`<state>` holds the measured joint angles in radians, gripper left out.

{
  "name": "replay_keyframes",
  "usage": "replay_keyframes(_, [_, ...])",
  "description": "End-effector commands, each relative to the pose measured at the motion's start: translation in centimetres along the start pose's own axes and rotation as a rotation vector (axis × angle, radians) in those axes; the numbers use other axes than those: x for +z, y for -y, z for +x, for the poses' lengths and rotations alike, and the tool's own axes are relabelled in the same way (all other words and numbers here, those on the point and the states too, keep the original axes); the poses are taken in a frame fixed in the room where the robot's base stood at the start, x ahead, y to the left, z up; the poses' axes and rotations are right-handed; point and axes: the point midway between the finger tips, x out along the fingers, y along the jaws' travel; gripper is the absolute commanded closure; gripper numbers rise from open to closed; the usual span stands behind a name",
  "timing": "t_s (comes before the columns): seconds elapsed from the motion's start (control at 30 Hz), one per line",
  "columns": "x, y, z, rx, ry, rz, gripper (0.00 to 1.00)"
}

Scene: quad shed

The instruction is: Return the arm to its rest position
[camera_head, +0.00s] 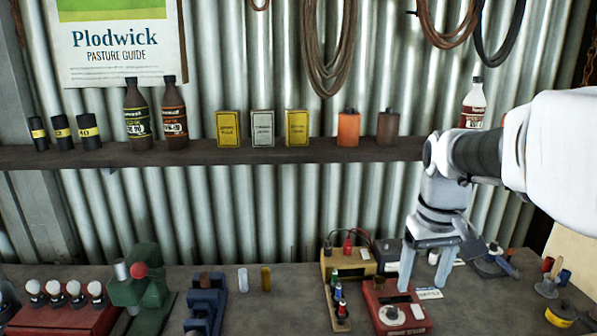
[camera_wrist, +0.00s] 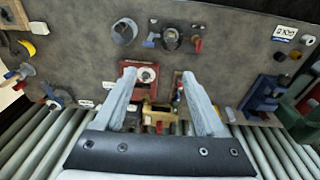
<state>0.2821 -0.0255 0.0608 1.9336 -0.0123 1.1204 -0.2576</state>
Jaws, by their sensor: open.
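My gripper (camera_head: 425,283) hangs from my white arm on the right in the head view, fingers pointing down over the back part of the bench. Its two pale fingers stand apart with nothing held between them. The open gripper also shows in the wrist view (camera_wrist: 164,82). Beyond its fingertips there is a red box with a round white dial (camera_wrist: 147,75). The same red box (camera_head: 415,325) sits on the bench just below and in front of the gripper in the head view.
A shelf (camera_head: 215,156) with bottles, tins and canisters runs along the corrugated wall. On the bench stand a yellow box (camera_head: 350,262), a blue vice-like tool (camera_head: 207,305), a green machine (camera_head: 140,290) and a red bulb rack (camera_head: 62,320). Bare bench (camera_head: 260,315) lies left of centre.

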Motion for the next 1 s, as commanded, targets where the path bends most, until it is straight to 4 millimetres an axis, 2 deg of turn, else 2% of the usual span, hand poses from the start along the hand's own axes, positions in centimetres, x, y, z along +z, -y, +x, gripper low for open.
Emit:
replay_keyframes(0.1, [2.6, 2.3, -1.8, 0.016, -0.073, 0.004, 0.28])
replay_keyframes(0.23, [5.4, 4.4, -2.8, 0.021, -0.147, 0.013, 0.28])
replay_keyframes(0.4, [9.1, 6.7, -3.3, 0.013, -0.246, 0.025, 0.28])
replay_keyframes(0.6, [12.6, 8.4, -2.9, -0.011, -0.342, 0.041, 0.28])
replay_keyframes(0.8, [14.0, 9.1, -2.4, -0.027, -0.383, 0.049, 0.28])
replay_keyframes(1.0, [14.1, 9.2, -2.3, -0.029, -0.385, 0.051, 0.28])
